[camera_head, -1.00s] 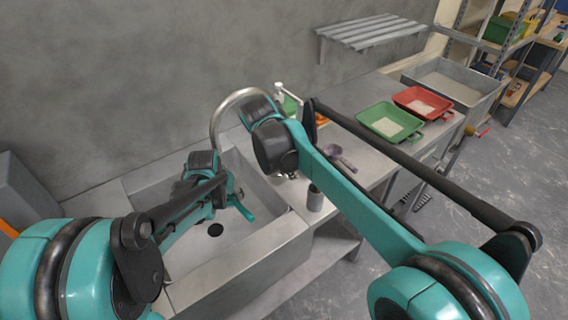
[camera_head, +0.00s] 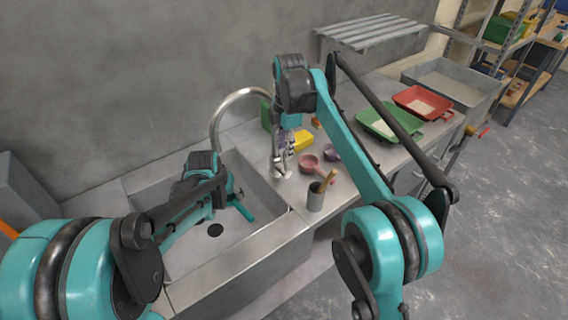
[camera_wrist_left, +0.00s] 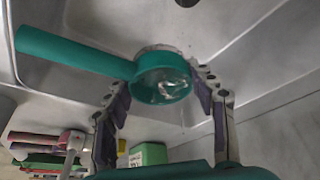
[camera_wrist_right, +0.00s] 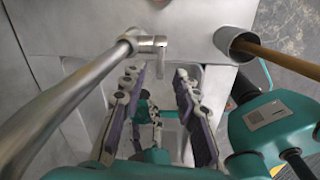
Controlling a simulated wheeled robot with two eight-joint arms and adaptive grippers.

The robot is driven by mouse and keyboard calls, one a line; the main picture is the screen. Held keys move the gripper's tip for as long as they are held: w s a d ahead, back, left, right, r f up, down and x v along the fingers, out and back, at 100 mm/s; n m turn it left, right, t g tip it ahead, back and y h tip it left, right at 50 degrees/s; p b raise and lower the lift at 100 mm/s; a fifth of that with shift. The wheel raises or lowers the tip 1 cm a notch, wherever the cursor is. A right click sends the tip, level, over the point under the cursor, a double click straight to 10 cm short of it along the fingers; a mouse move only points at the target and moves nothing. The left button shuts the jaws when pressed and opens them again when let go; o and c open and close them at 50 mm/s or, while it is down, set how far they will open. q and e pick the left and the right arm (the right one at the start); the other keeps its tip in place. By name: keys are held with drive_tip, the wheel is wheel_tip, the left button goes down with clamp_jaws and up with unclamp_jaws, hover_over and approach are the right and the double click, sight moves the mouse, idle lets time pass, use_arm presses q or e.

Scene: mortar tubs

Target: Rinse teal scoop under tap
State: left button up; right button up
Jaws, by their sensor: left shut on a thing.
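The teal scoop (camera_wrist_left: 160,78) is between the fingers of my left gripper (camera_head: 228,188), over the sink basin (camera_head: 190,250). Its handle points left in the left wrist view; pale patches show in its cup, and I cannot tell whether they are water or residue. The tap (camera_head: 215,112) arches over the basin from the counter. Its lever (camera_wrist_right: 151,44) lies just beyond the fingertips of my right gripper (camera_wrist_right: 160,72) in the right wrist view. The right gripper is open and empty, with its fingers pointing down beside the tap in the head view.
A pink scoop (camera_head: 309,163), a purple scoop (camera_head: 332,153) and a grey cup (camera_head: 315,198) with a wooden handle stand on the counter by the tap. A yellow sponge (camera_head: 303,141) is behind. Green (camera_head: 385,122) and red (camera_head: 420,101) trays are further right.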

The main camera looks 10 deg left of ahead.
sight(284, 167)
drive_tip(key=f, duration=0.7)
drive_tip(key=shift+w+a+f, duration=0.2)
drive_tip(key=shift+w+f, duration=0.05)
drive_tip(key=shift+f, duration=0.15)
clamp_jaws()
